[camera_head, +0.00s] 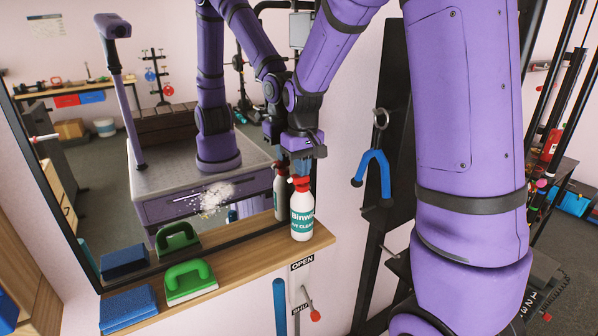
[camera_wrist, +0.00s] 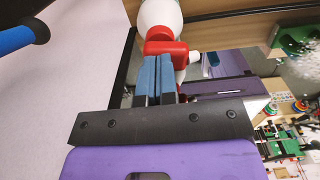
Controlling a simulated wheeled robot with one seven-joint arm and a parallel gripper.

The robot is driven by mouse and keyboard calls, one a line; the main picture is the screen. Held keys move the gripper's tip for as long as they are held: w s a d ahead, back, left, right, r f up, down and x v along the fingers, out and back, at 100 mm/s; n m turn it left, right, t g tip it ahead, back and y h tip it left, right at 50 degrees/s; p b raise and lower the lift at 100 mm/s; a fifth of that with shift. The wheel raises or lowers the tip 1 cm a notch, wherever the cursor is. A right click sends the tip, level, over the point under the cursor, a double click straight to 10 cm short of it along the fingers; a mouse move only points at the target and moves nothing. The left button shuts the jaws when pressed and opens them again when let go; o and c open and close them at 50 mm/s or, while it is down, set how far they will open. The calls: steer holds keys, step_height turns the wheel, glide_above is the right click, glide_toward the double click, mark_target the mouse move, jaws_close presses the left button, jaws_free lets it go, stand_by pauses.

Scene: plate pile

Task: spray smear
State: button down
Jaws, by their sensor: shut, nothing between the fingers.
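A white spray bottle (camera_head: 302,218) with a red trigger head and a teal label stands upright on the wooden shelf (camera_head: 240,250) at its right end. A whitish smear (camera_head: 212,197) is on the mirror (camera_head: 100,215) behind the shelf. My gripper (camera_head: 301,168) is just above the bottle's head. In the wrist view the blue fingers (camera_wrist: 157,72) are together with nothing between them, and their tips lie at the red spray head (camera_wrist: 166,46). I cannot tell whether they touch it. The bottle's white body (camera_wrist: 160,14) is beyond.
A green-handled brush (camera_head: 190,282) and a blue sponge (camera_head: 128,308) lie on the shelf's left part, with reflections in the mirror. A blue-handled tool (camera_head: 374,172) hangs on a dark panel to the right. The shelf between brush and bottle is clear.

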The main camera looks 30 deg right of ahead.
stand_by(0.3)
steer(key=shift+r, duration=1.65)
steer(key=shift+f, duration=0.15)
steer(key=shift+f, duration=1.5)
steer(key=shift+r, duration=1.65)
steer(key=shift+r, duration=3)
